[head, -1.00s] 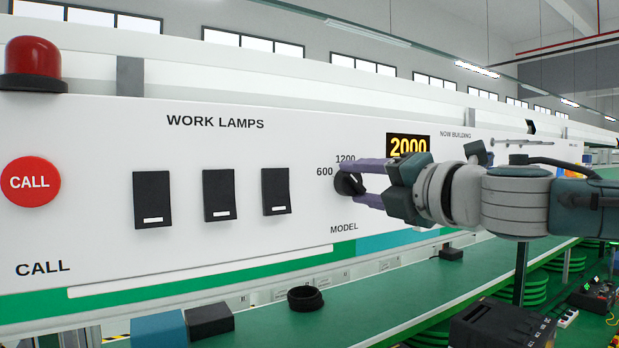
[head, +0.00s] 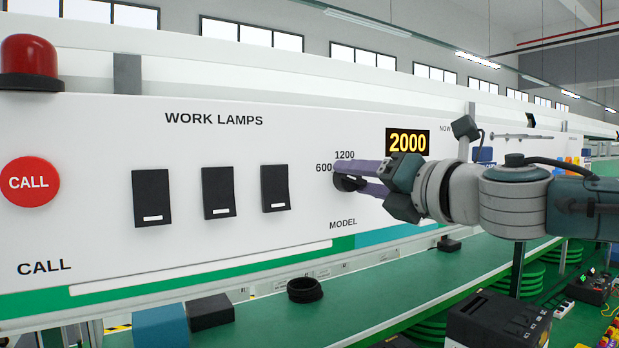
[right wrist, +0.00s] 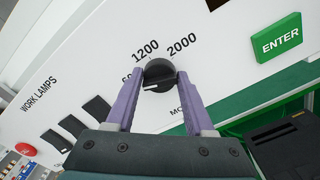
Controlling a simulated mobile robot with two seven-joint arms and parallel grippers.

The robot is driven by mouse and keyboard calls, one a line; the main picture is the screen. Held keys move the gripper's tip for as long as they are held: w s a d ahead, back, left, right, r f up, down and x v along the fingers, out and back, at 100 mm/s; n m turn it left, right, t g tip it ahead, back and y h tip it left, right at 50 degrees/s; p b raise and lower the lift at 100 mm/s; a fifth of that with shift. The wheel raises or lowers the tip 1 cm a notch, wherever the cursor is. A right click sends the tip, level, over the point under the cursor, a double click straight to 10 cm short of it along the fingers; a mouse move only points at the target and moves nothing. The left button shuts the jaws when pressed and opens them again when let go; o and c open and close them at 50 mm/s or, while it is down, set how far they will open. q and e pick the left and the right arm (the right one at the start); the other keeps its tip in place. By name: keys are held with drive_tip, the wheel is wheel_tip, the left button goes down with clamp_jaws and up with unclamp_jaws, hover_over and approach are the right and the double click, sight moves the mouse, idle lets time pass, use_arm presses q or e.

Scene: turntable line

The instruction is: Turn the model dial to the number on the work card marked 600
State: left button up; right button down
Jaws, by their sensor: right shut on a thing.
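The model dial (head: 347,183) is a black round knob on the white panel, above the word MODEL. Labels 600 and 1200 show beside it in the head view; 2000 also shows in the right wrist view. My right gripper (head: 349,176) is shut on the dial, its purple fingers on either side of the knob. In the right wrist view the dial (right wrist: 158,72) has a white mark low on its face; I cannot tell which number it points to. The left finger partly covers the 600 label. The display (head: 407,142) reads 2000. No work card can be made out.
Three black WORK LAMPS switches (head: 218,193) and a red CALL button (head: 29,182) are left of the dial. A green ENTER button (right wrist: 278,38) shows in the right wrist view. A black ring (head: 305,290) lies on the green bench (head: 390,278) below.

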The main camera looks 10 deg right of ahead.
drive_tip(key=shift+c, duration=1.4)
unclamp_jaws()
drive_tip(key=shift+s+d, duration=0.25)
drive_tip(key=shift+s, duration=0.25)
drive_tip(key=b+v, duration=0.4)
drive_tip(key=v, duration=0.5)
drive_tip(key=shift+a, duration=0.15)
